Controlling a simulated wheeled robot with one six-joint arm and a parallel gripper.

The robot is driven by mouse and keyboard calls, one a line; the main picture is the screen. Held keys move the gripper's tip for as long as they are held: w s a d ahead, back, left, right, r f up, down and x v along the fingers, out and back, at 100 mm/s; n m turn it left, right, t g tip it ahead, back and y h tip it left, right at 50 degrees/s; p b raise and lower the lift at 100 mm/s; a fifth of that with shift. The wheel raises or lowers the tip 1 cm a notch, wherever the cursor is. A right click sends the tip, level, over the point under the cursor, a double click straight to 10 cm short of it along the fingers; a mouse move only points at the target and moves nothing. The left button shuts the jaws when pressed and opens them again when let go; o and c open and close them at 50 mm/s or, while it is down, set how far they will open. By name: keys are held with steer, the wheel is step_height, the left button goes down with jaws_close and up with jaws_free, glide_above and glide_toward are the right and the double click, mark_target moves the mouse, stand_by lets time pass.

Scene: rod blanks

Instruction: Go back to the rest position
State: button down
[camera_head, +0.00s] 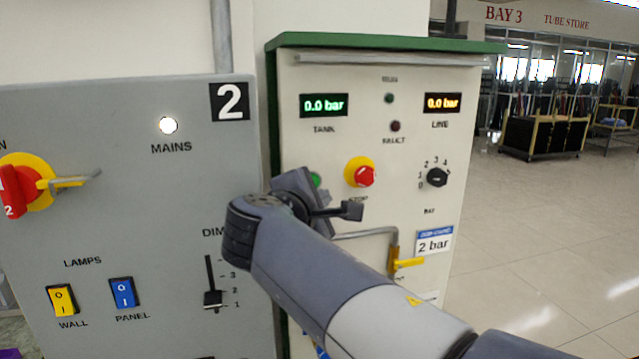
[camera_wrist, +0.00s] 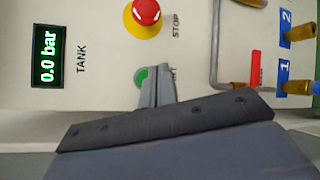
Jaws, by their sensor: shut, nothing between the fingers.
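My gripper (camera_wrist: 158,86) is shut and empty in the wrist view, its fingers together in front of the panel. The fingertips partly cover a green button (camera_wrist: 141,76); I cannot tell whether they touch it. In the head view my gripper (camera_head: 297,190) is in front of the left part of the white panel (camera_head: 330,135), and a sliver of the green button (camera_head: 315,179) shows beside it. My arm reaches in from the lower right and hides part of the panel.
A red stop knob (camera_head: 364,176) and a black selector (camera_head: 437,177) are right of my gripper. A pipe with a yellow-handled valve (camera_head: 405,263) is below. A grey panel (camera_head: 130,215) with a red switch (camera_head: 18,190) and dimmer slider (camera_head: 212,299) stands left. Open floor (camera_head: 540,220) lies right.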

steer(key=s, duration=0.2)
steer(key=s+d+b, duration=0.1)
steer(key=s, duration=0.2)
steer(key=shift+d+f, duration=0.2)
steer(key=shift+w, duration=0.1)
